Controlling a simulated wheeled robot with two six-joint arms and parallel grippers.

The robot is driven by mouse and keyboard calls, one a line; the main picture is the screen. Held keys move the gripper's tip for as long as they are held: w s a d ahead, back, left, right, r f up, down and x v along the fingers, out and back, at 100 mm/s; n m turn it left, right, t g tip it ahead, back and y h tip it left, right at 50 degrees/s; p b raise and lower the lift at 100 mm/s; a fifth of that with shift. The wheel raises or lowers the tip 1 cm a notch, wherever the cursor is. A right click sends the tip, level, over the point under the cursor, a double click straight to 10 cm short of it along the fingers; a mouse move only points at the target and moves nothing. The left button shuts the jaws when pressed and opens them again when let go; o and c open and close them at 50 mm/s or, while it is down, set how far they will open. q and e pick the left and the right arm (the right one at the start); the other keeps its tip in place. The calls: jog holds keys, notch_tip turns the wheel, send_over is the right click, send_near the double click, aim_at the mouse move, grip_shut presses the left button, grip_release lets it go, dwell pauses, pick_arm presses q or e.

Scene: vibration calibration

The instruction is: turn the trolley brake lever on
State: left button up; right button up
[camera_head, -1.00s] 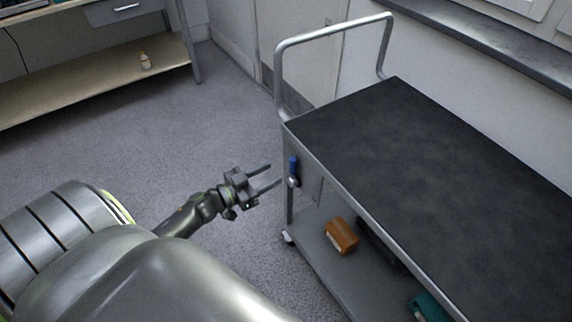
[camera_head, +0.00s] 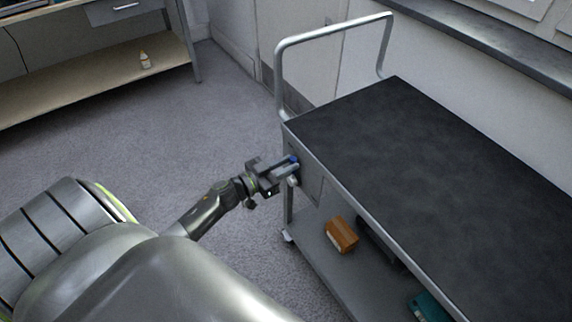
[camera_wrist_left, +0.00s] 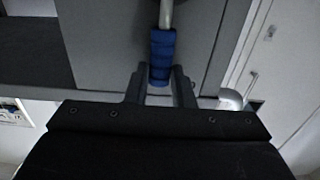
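The trolley (camera_head: 430,160) has a dark top and a grey frame, at the right in the head view. Its brake lever (camera_head: 294,159) is on the near end panel and has a blue grip. In the left wrist view the lever's blue grip (camera_wrist_left: 162,52) hangs below a pale metal stem. My left gripper (camera_head: 284,168) is at the lever. In the left wrist view its open fingers (camera_wrist_left: 160,84) stand on either side of the grip's lower end, not visibly squeezing it. In the head view the fingers partly hide the lever. My right gripper is not in view.
The trolley's lower shelf (camera_head: 318,262) holds a brown box (camera_head: 341,236), a dark item and a teal item (camera_head: 428,306). A tubular handle (camera_head: 335,34) rises at the trolley's far end. The floor between is clear.

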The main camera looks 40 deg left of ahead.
pick_arm(q)
grip_shut()
